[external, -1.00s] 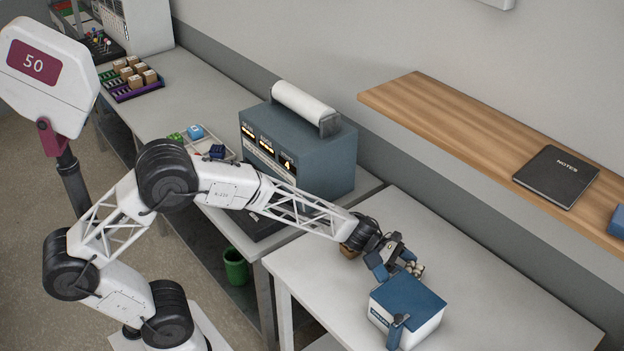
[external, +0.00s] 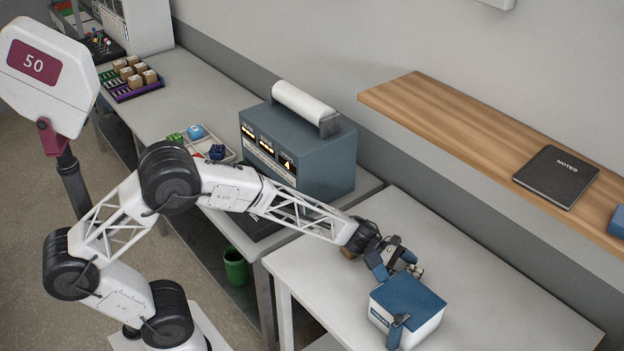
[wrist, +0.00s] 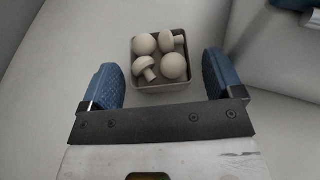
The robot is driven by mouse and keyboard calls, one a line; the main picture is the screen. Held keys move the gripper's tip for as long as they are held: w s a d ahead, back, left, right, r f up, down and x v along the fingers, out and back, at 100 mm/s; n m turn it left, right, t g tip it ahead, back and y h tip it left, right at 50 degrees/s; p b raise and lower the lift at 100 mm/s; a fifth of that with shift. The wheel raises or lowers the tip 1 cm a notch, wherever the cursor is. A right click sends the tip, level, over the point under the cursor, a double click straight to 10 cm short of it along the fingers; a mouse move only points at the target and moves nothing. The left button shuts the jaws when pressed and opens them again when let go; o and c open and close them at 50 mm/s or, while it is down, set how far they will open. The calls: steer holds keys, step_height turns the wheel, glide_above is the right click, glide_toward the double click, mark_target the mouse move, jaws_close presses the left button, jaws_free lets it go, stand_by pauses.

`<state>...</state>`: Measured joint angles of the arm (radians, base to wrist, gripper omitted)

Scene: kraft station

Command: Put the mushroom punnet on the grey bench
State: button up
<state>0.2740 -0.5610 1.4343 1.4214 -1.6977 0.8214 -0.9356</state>
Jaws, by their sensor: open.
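The mushroom punnet (wrist: 158,86) is a small square dark-rimmed tray holding several pale mushrooms. In the wrist view it lies just beyond and between my two blue fingertips (wrist: 165,82), with gaps on both sides. In the external view my gripper (external: 392,262) is low over the light grey bench (external: 500,284), and the punnet (external: 416,270) is mostly hidden behind the fingers. The punnet appears to stand on this bench. My gripper is open, and I see no finger touching the punnet.
A white box with a blue lid (external: 408,300) stands close in front of my gripper. A blue-grey machine (external: 320,165) with a white roll is behind my forearm. A wooden shelf (external: 450,110) holds a black notebook (external: 556,177). The bench's right part is clear.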

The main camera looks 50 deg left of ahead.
steer(key=shift+r, duration=0.15)
steer(key=shift+s+a+r, duration=0.15)
steer(key=shift+a+r, duration=0.1)
steer(key=shift+a, duration=0.25)
steer(key=v, duration=1.1)
steer(key=shift+r, duration=0.15)
steer(key=shift+s+r+m, duration=0.2)
steer(key=shift+m, duration=0.1)
steer(key=s+a+r+m+g+y, duration=0.1)
steer(key=s+a+r+m+y, duration=0.3)
steer(key=s+a+m, duration=0.3)
steer(key=s+a+r+m+g+y, duration=0.1)
steer(key=s+a+r+m+y, duration=0.3)
steer(key=s, duration=0.9)
steer(key=s+a+r+m+y, duration=0.4)
steer(key=s+a+r+m, duration=0.2)
steer(key=s+a+m, duration=0.3)
steer(key=shift+s+a+m+g+y, duration=0.3)
steer(key=shift+s+a+m+g, duration=0.1)
steer(key=shift+s+m, duration=0.6)
